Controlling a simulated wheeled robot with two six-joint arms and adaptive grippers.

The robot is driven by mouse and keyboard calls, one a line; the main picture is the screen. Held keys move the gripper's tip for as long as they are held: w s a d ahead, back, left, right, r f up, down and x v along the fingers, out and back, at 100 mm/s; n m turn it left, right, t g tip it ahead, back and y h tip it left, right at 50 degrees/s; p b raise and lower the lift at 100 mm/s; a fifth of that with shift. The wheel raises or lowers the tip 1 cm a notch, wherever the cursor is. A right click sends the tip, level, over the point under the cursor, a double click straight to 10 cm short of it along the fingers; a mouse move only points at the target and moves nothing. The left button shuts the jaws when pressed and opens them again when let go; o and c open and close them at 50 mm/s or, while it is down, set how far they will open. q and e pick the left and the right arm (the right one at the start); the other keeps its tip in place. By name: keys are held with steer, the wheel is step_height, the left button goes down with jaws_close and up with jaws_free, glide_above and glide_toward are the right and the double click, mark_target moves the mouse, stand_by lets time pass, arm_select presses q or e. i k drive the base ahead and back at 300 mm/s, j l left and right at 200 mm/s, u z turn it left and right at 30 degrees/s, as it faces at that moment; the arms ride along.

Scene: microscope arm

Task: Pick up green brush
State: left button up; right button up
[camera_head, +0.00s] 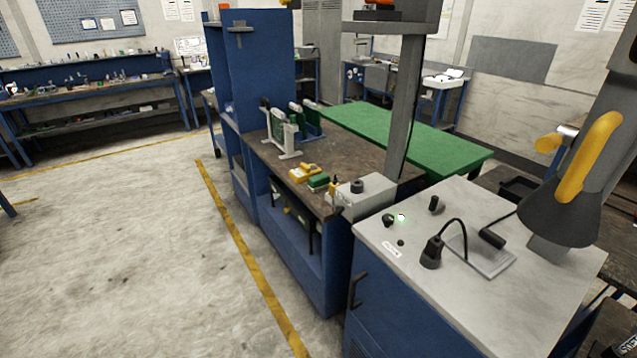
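A small green item (318,181), which may be the green brush, lies on the dark top of the blue workbench (262,150) in the middle of the head view. It is too small for me to make out bristles or a handle. Yellow items (303,173) lie right beside it on its left. Neither my left nor my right gripper shows in this view.
A grey box (362,196) stands right of the green item. A grey-topped cabinet (465,300) with knobs and a black cable is nearer. A green table (400,135) stands behind. The concrete floor (120,250) at left is clear.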

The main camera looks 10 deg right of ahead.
mark_target(317, 183)
steer(key=z, duration=1.05)
steer(key=j+z, duration=0.2)
steer(key=z, duration=0.15)
steer(key=i+j+z, duration=0.1)
steer(key=z, duration=0.3)
steer(key=j+z, duration=0.45)
steer(key=j, duration=0.45)
steer(key=j+z, duration=0.1)
steer(key=j, duration=0.4)
steer(key=k+j+z, duration=0.1)
steer(key=j, duration=0.95)
steer(key=k+j+z, duration=0.15)
steer(key=j, duration=0.35)
steer(key=j+z, duration=0.1)
steer(key=j, duration=0.4)
steer(key=k, duration=0.05)
